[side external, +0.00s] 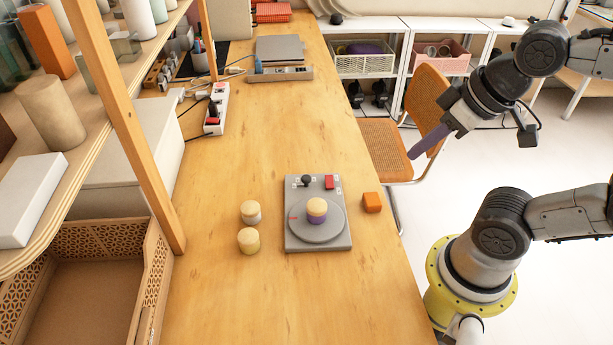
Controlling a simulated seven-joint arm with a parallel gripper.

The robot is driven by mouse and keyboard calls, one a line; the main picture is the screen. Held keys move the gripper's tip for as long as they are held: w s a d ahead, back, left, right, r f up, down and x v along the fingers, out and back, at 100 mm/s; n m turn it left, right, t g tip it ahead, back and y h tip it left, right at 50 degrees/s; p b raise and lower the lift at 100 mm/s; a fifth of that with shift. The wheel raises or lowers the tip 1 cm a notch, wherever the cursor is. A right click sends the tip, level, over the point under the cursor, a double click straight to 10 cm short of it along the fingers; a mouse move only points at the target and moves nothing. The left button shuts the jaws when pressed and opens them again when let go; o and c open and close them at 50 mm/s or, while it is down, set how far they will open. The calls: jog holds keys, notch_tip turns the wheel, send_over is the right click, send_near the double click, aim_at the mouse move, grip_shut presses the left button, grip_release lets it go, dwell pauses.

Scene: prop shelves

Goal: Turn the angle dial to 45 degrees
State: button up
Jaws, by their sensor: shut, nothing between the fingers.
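A grey device (341,238) lies flat on the wooden table, near the right edge. It carries a round grey dial (318,232) with a red mark (293,217) at its left. A small black knob (306,181) and a red switch (329,182) are on the device's far part. Any degree markings are too small to read. My gripper (414,153) is shut and empty, with purple fingertips. In the picture it is up and right of the device, in front of the chair and apart from the dial.
Two cream cylinders (249,240) stand left of the device, and an orange block (371,202) is at its right. A power strip (216,108) lies farther back. A wooden shelf post (130,125) rises at the left.

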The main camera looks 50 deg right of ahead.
jog(key=shift+o, duration=1.2)
jog(key=o, duration=0.5)
jog(key=w+r, duration=0.1)
jog(key=w+r+n, duration=0.1)
jog(key=shift+r, duration=0.35)
jog(key=shift+o, duration=0.7)
jog(key=shift+n, duration=0.6)
jog(key=w, duration=0.1)
jog(key=w+r, duration=0.2)
jog(key=shift+w+d, duration=0.1)
jog(key=shift+w, duration=0.3)
jog(key=n+g, duration=0.2)
jog(key=g, duration=0.3)
send_over(306, 177)
notch_tip(306, 177, down, 14)
jog(key=shift+g, duration=0.3)
notch_tip(306, 177, down, 15)
jog(key=shift+r, duration=0.2)
grip_shut()
